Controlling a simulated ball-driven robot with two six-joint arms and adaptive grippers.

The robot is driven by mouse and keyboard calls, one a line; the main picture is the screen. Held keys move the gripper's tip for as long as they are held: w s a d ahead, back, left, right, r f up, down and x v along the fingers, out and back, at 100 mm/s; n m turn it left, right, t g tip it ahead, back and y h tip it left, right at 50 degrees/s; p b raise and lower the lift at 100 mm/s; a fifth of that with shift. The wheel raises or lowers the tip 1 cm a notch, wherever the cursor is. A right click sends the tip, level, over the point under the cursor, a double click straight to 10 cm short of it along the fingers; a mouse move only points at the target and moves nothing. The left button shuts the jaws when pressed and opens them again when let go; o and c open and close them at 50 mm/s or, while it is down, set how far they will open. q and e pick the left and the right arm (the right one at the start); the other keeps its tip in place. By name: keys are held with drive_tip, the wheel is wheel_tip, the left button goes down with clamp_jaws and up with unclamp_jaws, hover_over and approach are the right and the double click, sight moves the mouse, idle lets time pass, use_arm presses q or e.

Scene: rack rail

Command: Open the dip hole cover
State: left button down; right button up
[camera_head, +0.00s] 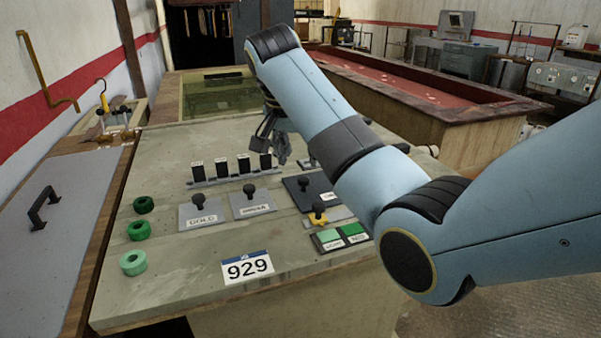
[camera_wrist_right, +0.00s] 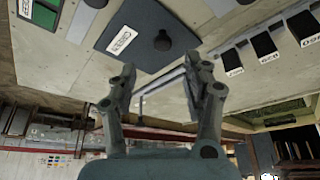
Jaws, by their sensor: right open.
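Several flat plates with black knobs lie on the console (camera_head: 170,285). One is a grey plate labelled GOLD (camera_head: 201,216), one is a second grey plate (camera_head: 252,204), and one is a dark plate (camera_head: 312,192), partly hidden by my right arm. A large grey lid with a black handle (camera_head: 44,208) lies at the left. I cannot tell which is the dip hole cover. My right gripper (camera_head: 271,146) is open and empty above the back of the console. In the right wrist view, my right gripper (camera_wrist_right: 162,80) has its fingers apart, near the dark plate (camera_wrist_right: 150,37).
Black labelled blocks (camera_head: 243,164) stand in a row on a rail. Green rings (camera_head: 133,262) lie at the console's left edge. Green buttons (camera_head: 328,236) and a 929 sign (camera_head: 247,267) are at the front. A greenish tank (camera_head: 222,94) lies behind.

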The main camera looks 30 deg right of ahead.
sight(303, 179)
drive_tip(key=x, duration=0.4)
drive_tip(key=shift+w+a, duration=0.1)
drive_tip(key=shift+w, duration=0.15)
drive_tip(key=x, duration=0.3)
drive_tip(key=shift+f, duration=0.35)
drive_tip(key=c, duration=0.4)
clamp_jaws()
use_arm(q)
drive_tip(key=shift+w+r, duration=0.1)
drive_tip(key=shift+w, duration=0.55)
